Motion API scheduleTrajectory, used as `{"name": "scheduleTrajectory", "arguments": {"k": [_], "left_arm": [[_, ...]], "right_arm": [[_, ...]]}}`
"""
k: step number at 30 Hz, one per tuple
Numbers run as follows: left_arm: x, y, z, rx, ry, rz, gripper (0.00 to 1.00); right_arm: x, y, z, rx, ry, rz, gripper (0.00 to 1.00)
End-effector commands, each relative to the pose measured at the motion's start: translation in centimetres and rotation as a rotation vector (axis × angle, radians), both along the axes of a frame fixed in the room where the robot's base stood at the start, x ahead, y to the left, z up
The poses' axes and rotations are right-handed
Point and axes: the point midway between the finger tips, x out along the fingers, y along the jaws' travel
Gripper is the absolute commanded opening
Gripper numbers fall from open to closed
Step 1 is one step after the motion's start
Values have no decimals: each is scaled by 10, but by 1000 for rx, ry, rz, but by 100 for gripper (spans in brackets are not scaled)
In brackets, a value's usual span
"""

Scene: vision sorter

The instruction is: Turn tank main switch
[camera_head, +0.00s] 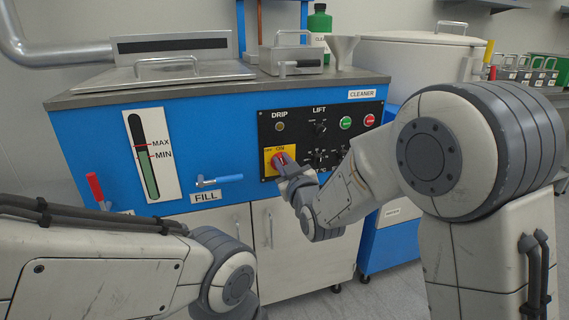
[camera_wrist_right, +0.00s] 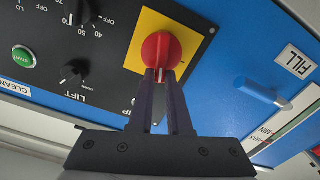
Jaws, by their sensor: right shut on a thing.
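The tank main switch is a red rotary knob on a yellow plate (camera_head: 267,163) at the lower left of the black control panel. In the right wrist view the red knob (camera_wrist_right: 160,50) sits on its yellow plate (camera_wrist_right: 192,43). My right gripper (camera_head: 283,163) reaches the knob from the front. Its two dark fingers (camera_wrist_right: 163,76) are closed on the knob's raised grip. The label ON shows above the knob in the head view. My left arm shows at the lower left, but its gripper is out of view.
The black panel (camera_head: 345,113) also carries a green button (camera_head: 346,123), a red button (camera_head: 369,120) and several black dials. A blue FILL lever (camera_head: 219,181) is left of the switch, and a red-handled valve (camera_head: 95,188) farther left. The lidded tank top (camera_head: 165,72) is above.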

Motion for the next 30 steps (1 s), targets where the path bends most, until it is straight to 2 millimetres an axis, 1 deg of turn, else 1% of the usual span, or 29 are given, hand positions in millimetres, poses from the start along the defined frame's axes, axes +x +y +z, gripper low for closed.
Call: {"name": "scheduleTrajectory", "arguments": {"k": [12,30], "left_arm": [[0,0,-7,0,0,0,0],[0,0,-11,0,0,0,0]], "right_arm": [[-3,8,-6,-378,-120,1,0],[-5,14,-16,-908,-293,1,0]]}}
